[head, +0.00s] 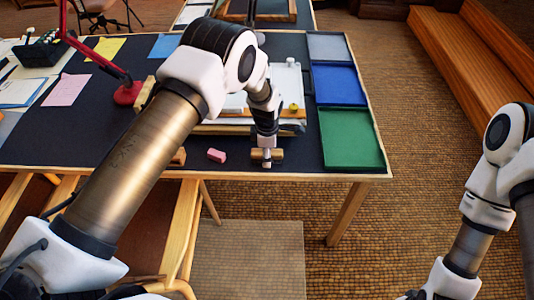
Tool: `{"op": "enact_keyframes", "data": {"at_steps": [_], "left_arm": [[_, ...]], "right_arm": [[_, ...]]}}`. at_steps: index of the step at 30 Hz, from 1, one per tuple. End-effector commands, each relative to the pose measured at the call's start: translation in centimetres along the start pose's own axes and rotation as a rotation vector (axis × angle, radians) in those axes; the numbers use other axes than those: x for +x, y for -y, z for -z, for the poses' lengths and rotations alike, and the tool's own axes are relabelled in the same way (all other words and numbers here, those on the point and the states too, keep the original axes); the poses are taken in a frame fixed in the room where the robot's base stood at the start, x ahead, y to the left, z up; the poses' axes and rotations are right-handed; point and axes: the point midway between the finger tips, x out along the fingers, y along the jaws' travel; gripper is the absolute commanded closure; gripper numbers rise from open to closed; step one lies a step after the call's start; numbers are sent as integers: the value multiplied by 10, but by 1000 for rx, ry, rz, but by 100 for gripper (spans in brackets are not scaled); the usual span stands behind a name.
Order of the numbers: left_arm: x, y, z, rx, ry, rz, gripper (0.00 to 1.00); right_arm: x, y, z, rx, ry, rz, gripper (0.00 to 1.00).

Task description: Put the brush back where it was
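My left gripper (266,157) points down over the front part of the dark drafting table, right of a pink eraser. Its fingers look closed across a short wooden piece (277,154), which I take to be the brush. The piece lies level and sticks out on both sides of the fingers; any bristles are too small to make out. I cannot tell whether it touches the tabletop. My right arm is at the right edge, and its gripper is not in view.
Grey, blue (336,84) and green (351,139) trays line the table's right side. The pink eraser (216,156) lies left of my gripper. A drawing board (288,80) is partly hidden behind my arm. A red lamp (127,93) stands at left. The wooden bench (455,55) is far right.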

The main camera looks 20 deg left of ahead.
Motion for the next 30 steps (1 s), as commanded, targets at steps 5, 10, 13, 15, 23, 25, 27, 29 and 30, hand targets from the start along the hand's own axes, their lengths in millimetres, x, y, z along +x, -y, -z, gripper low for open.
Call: {"op": "enact_keyframes", "data": {"at_steps": [5,10,13,15,23,25,27,29,30], "left_arm": [[-9,-1,0,0,0,-2,45],[-43,-1,0,1,1,-4,45],[-71,-1,0,0,1,-4,45],[-88,-1,0,0,1,-4,45],[-123,0,0,1,0,0,45],[-124,0,0,1,0,1,45],[-124,0,0,1,0,1,45],[-124,0,0,1,0,1,45],[-124,0,0,1,0,1,45]], "right_arm": [[-5,0,0,0,0,0,60],[4,0,0,0,0,0,60],[8,0,0,0,0,0,60],[10,0,0,0,0,0,60],[13,0,0,0,0,0,60],[12,0,0,0,0,0,60],[12,0,0,0,0,0,60],[12,0,0,0,0,0,60],[12,0,0,0,0,0,60]]}}
